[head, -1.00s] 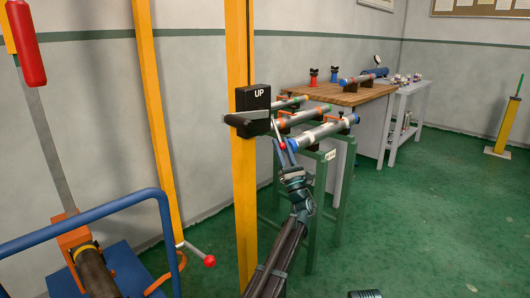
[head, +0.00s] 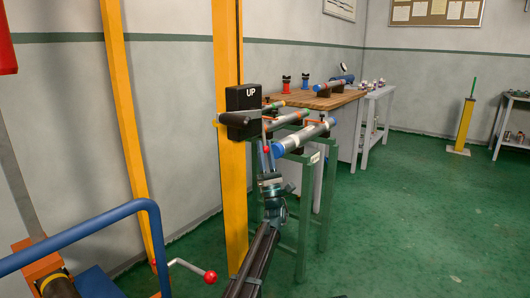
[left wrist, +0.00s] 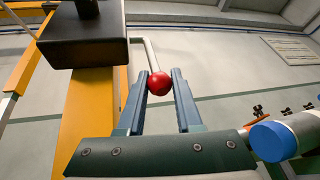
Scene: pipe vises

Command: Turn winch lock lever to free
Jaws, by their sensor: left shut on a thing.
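A black box (head: 243,98) marked UP is fixed to a yellow upright post (head: 228,60). A thin pale lever rod comes from beside the box, bends down and ends in a red ball knob (head: 267,150). My left gripper (head: 266,160) reaches up from below and is shut on this knob. In the left wrist view the red knob (left wrist: 159,83) sits between the two blue fingers, with the box (left wrist: 84,35) above left. The box is seen from below there, so its label is hidden. My right gripper is not in view.
A second lever with a red ball (head: 210,277) sticks out low, left of the post. A blue rail (head: 85,237) is at lower left. Behind my gripper a green stand (head: 303,190) carries pipes, one with a blue end (head: 278,149).

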